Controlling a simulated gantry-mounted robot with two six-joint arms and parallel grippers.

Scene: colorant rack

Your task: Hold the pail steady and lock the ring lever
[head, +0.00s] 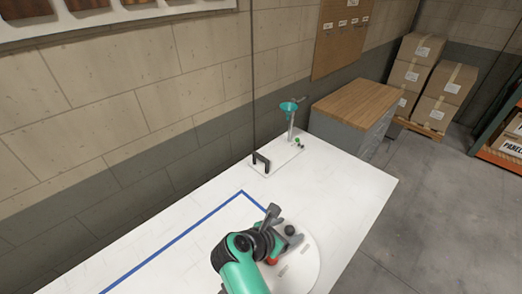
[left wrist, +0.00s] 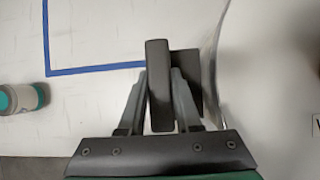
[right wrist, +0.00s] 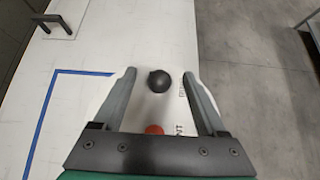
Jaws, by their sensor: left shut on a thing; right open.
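The white pail (head: 304,272) stands at the table's front, seen from above with grey print on its top. A black ball knob (head: 290,231), apparently the ring lever's end, is at its far side. In the right wrist view the knob (right wrist: 159,81) lies between the spread fingers of my right gripper (right wrist: 160,85), with a gap on each side. My left gripper (left wrist: 160,85) is shut on a dark block-like handle (left wrist: 158,60) beside the pail's pale curved wall (left wrist: 255,80). The ring itself is hard to make out.
A red-orange part (right wrist: 154,129) shows near the right gripper's base. Blue tape (head: 170,243) marks the white table. A plate with a black handle (head: 260,161) and a teal funnel (head: 289,107) stand at the back. A wood-topped cabinet (head: 352,102) is beyond the table.

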